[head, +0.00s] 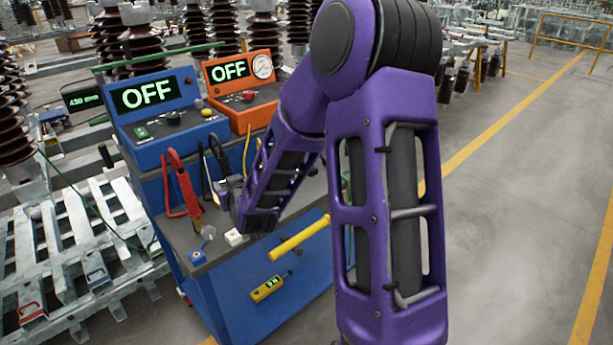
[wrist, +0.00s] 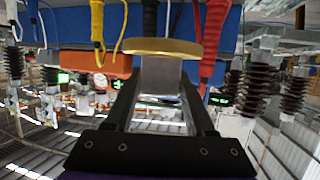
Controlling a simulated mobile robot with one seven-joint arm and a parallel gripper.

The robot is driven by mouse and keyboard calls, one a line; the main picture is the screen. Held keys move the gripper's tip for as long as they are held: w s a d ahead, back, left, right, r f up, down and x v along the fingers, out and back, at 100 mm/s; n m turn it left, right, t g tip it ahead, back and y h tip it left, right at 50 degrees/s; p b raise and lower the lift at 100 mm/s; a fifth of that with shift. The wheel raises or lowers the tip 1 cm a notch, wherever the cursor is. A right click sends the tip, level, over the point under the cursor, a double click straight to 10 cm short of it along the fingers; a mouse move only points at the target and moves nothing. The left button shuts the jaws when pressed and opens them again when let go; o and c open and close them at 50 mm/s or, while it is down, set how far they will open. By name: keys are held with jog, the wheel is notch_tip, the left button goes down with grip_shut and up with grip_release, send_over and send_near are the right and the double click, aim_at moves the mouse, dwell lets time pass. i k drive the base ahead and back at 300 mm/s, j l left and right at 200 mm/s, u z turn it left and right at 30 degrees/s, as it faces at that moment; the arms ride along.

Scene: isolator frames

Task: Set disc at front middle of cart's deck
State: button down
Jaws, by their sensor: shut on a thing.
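The cart (head: 176,212) is blue with a dark grey deck and stands left of centre in the head view. The disc (wrist: 163,47) has a brass-coloured face seen nearly edge-on in the wrist view. A pale grey part shows below that face, between the fingers. My gripper (wrist: 162,78) is shut on it. In the head view my gripper (head: 226,188) is small and dark, over the deck beside the clamps. I cannot make out the disc there, nor its gap to the deck. My forearm hides the deck's right part.
A blue OFF box (head: 165,115) and an orange OFF box (head: 240,88) stand at the deck's back. Red clamps (head: 182,185), a white block (head: 236,237) and a small blue item (head: 198,256) are on the deck. A yellow tube (head: 300,239) and yellow meter (head: 269,288) show lower.

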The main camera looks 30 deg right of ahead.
aim_at(301, 194)
jog(key=i+l, duration=0.2)
jog(key=l, duration=0.15)
jog(key=i+l+z, duration=0.1)
jog(key=l, duration=0.25)
jog(key=i+l, duration=0.3)
